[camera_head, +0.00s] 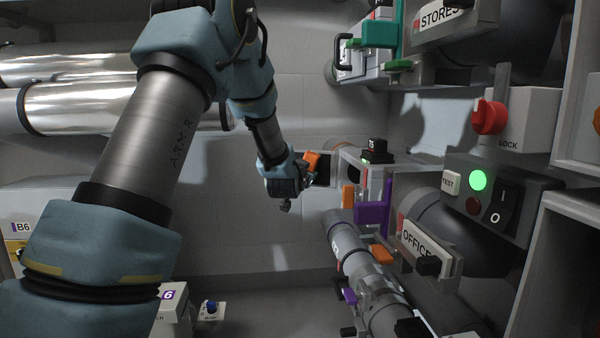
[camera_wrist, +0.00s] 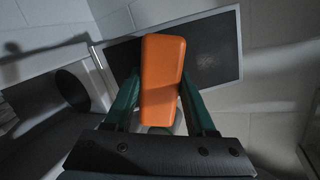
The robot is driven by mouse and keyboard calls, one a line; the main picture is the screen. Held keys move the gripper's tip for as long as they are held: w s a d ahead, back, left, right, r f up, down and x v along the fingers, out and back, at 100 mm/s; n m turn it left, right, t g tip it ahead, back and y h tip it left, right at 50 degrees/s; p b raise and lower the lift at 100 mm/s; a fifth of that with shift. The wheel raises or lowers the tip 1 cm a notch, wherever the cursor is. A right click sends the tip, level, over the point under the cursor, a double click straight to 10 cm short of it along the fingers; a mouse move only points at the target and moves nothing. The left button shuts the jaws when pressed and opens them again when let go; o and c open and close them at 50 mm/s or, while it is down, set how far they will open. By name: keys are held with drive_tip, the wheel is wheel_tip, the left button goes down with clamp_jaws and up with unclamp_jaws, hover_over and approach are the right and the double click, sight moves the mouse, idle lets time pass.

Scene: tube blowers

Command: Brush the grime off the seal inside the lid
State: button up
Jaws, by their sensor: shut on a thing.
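My gripper (camera_head: 303,172) is at the middle of the head view, beside the open lid. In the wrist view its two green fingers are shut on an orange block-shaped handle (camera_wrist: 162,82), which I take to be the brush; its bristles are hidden. The orange handle also shows in the head view (camera_head: 312,160). The lid (camera_wrist: 222,52) is behind the handle in the wrist view, with a dark inner face and a thin pale border. A faint greyish smudge (camera_wrist: 206,60) shows on the dark face. I cannot tell whether the brush touches the lid.
A dark round opening (camera_wrist: 72,88) is left of the handle in the wrist view. In the head view, a pipe with purple and orange clamps (camera_head: 372,218), an OFFICE label (camera_head: 420,243) and a switch box with a green lamp (camera_head: 479,180) crowd the right.

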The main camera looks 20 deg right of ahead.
drive_tip(key=shift+s+d, duration=0.55)
drive_tip(key=shift+d, duration=0.35)
drive_tip(key=shift+c, duration=0.6)
drive_tip(key=shift+w+a+b, duration=0.2)
drive_tip(key=shift+w+a, duration=0.3)
drive_tip(key=shift+a, duration=0.35)
drive_tip(key=shift+w+a+b, duration=0.2)
drive_tip(key=shift+w+a, duration=0.3)
drive_tip(key=shift+a, duration=0.3)
drive_tip(key=w+a, duration=0.4)
drive_tip(key=a, duration=0.1)
drive_tip(key=shift+w+a, duration=0.25)
drive_tip(key=shift+a, duration=0.15)
drive_tip(key=f+b+v, duration=0.1)
drive_tip(key=v, duration=0.5)
drive_tip(key=shift+a, duration=0.15)
drive_tip(key=v, duration=0.1)
drive_tip(key=b+v, duration=0.1)
drive_tip(key=v, duration=0.1)
drive_tip(key=shift+a+f, duration=0.1)
drive_tip(key=shift+f, duration=0.05)
drive_tip(key=shift+w, duration=0.15)
